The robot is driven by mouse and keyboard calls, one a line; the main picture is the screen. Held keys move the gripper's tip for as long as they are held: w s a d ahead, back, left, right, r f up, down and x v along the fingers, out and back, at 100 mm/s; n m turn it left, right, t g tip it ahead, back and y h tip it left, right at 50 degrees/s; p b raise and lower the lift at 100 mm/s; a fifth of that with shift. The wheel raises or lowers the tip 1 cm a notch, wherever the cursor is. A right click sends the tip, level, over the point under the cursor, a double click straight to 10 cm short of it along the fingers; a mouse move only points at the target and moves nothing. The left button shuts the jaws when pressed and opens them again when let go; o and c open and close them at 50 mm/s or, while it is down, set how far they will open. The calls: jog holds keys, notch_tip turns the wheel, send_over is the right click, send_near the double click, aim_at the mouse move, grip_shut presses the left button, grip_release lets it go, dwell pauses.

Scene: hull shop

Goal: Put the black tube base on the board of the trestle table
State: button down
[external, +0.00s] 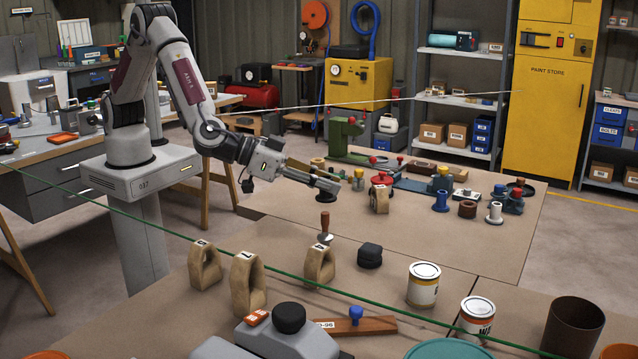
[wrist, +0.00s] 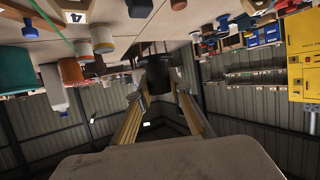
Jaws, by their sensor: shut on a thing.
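My gripper (external: 329,187) reaches out over the brown-topped table (external: 285,222) in the middle of the external view. It is shut on a small black piece, the black tube base (external: 326,198), which hangs under the fingertips above the tabletop. In the wrist view the black tube base (wrist: 157,77) shows as a dark cylinder between the fingertips. A table with slanting wooden legs and a pale top (external: 45,152) stands on the left behind my base. I cannot tell for sure which board is the trestle table's.
Numbered tan blocks (external: 249,283), a black knob-like piece (external: 370,256) and paint cans (external: 423,284) stand nearer. A green line (external: 150,220) crosses the foreground. Several fittings crowd the table's far right; its left front is clear.

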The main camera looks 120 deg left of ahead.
jog(key=s+a+n+g+y, duration=0.2)
jog(key=a, duration=0.9)
jog(key=s+a+n+g+y, duration=0.2)
jog(key=a, duration=0.9)
jog(key=shift+t+h, duration=0.3)
jog(key=shift+d+f, duration=0.2)
jog(key=shift+f, duration=1.1)
jog(key=shift+d+f, duration=0.15)
jog(key=shift+f, duration=1.1)
jog(key=shift+f, duration=0.1)
jog(key=shift+f, duration=3)
jog(key=shift+f, duration=1.9)
jog(key=shift+f, duration=0.15)
